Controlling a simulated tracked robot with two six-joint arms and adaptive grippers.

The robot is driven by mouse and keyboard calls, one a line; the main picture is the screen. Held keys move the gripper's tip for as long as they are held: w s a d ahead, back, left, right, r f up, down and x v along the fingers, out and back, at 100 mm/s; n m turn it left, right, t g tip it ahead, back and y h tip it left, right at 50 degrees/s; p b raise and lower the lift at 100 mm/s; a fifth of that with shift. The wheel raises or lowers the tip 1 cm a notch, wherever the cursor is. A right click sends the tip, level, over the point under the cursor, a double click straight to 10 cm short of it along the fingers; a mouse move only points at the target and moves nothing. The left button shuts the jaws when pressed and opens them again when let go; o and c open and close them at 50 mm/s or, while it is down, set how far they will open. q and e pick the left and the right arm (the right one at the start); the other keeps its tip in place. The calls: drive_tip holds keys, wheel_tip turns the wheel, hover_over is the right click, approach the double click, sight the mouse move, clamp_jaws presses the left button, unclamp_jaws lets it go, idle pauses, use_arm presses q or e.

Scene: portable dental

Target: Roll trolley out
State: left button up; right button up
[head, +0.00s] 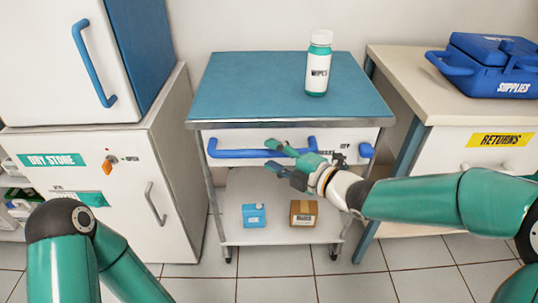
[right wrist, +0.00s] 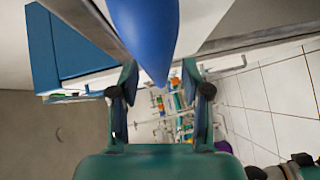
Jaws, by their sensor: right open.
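The trolley (head: 235,85) stands between two cabinets, with a blue top, a white front panel, a lower shelf and casters. A long blue handle (head: 240,153) runs across its front. My right gripper (head: 271,157) is open at the handle's right part, its fingers pointing left. In the right wrist view, a blue bar, seemingly the handle (right wrist: 145,35), shows large between the open fingers (right wrist: 160,95); I cannot tell whether they touch it. My left arm shows at lower left, but its gripper is out of view.
A wipes bottle (head: 318,65) stands upright on the trolley top. A blue box (head: 254,216) and a brown box (head: 303,213) sit on its lower shelf. The dry store cabinet (head: 105,190) is left; the returns counter (head: 440,110) with a supplies case (head: 490,65) is right. Tiled floor (head: 280,285) in front is clear.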

drive_tip(key=shift+x, duration=1.05)
clamp_jaws()
